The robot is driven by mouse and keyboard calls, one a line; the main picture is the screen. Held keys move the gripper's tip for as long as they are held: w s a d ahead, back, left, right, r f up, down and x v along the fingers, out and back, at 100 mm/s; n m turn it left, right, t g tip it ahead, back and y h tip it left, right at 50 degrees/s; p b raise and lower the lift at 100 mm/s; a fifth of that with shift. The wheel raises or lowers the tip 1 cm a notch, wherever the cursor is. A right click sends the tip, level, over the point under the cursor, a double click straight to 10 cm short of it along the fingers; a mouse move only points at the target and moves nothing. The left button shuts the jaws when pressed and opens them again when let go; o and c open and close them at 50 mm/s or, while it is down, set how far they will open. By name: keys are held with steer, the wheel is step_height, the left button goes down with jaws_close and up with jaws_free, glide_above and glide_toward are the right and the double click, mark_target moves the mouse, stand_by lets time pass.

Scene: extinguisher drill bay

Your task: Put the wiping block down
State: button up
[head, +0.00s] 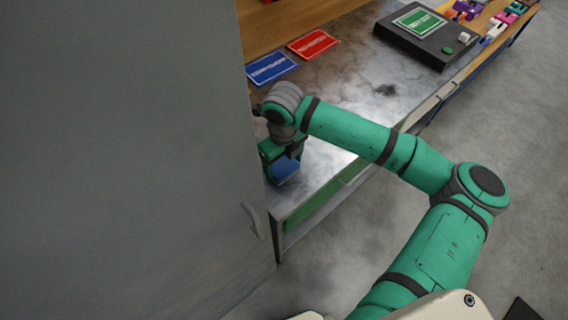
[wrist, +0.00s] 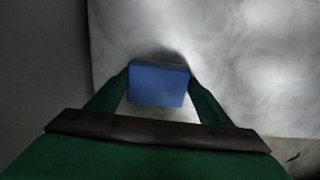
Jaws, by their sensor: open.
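The wiping block (wrist: 158,84) is a blue block between my gripper's two green fingers in the wrist view. In the head view the blue block (head: 287,168) shows just below my gripper (head: 281,157), near the front left corner of the grey metal-topped bench (head: 335,110). My gripper is open, with one finger on each side of the block. The block appears to rest on the bench top; its underside is hidden. Any gap between fingers and block is too small to tell.
A large grey panel (head: 130,150) stands close on the left of my gripper. Blue (head: 271,68) and red (head: 313,44) cards lie behind. A dark smudge (head: 385,89) marks the bench top. A dark box (head: 430,40) with a green label stands farther right.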

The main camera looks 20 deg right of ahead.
mark_target(283, 165)
step_height(283, 165, up, 12)
steer(key=shift+a+r, duration=0.15)
stand_by(0.3)
steer(key=shift+s, duration=0.1)
stand_by(0.4)
